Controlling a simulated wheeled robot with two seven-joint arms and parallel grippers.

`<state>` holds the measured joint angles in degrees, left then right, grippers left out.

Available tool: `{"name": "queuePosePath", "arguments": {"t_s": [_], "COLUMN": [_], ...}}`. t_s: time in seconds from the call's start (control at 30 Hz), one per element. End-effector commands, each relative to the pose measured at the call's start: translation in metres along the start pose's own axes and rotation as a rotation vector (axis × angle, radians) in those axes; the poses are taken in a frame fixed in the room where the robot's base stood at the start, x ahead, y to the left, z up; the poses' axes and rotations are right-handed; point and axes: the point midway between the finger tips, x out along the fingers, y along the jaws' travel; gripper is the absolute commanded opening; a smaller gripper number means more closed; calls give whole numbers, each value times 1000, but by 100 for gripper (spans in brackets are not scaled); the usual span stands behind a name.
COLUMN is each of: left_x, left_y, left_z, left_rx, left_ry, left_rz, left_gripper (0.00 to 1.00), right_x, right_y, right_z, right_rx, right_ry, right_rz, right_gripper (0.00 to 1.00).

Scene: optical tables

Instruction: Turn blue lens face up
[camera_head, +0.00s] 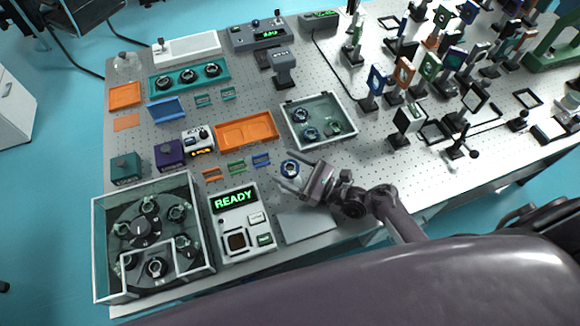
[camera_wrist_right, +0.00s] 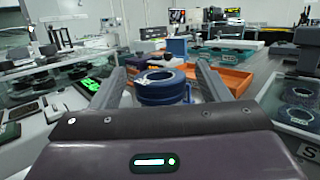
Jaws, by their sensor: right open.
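The blue lens (camera_head: 290,169) is a blue ring-shaped mount standing on the perforated table top, right of the small coloured clips. In the right wrist view the blue lens (camera_wrist_right: 161,86) shows as stacked blue rings between the two fingers. My right gripper (camera_head: 285,173) is open, with its fingers around or just short of the lens; contact cannot be told. It also shows in the right wrist view (camera_wrist_right: 162,82). Which face of the lens is up cannot be told for certain. My left gripper is not in view.
A device reading READY (camera_head: 234,222) and a flat grey plate (camera_head: 306,227) lie near the front edge. An orange tray (camera_head: 246,131) and a clear-walled box with lenses (camera_head: 318,121) stand behind. A large glass-walled carousel box (camera_head: 151,237) is at left.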

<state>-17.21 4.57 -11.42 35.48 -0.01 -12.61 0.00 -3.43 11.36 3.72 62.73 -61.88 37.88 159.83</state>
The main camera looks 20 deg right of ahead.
Motion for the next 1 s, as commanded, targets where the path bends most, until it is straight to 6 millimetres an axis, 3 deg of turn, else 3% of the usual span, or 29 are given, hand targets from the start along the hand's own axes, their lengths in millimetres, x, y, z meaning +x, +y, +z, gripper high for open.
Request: {"name": "queuePosePath", "arguments": {"t_s": [0.2, 0.37, 0.77, 1.0], "left_x": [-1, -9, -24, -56], "left_y": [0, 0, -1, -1], "left_z": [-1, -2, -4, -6], "left_rx": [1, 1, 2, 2], "left_ry": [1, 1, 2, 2], "left_rz": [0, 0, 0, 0], "left_gripper": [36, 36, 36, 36], "right_x": [0, 5, 23, 36], "right_y": [0, 1, 0, -1], "right_z": [3, 24, 115, 172], "right_rx": [1, -1, -4, 1], "right_ry": [0, -3, -3, -4], "right_rz": [0, 0, -1, -4], "right_gripper": [70, 70, 70, 70]}}
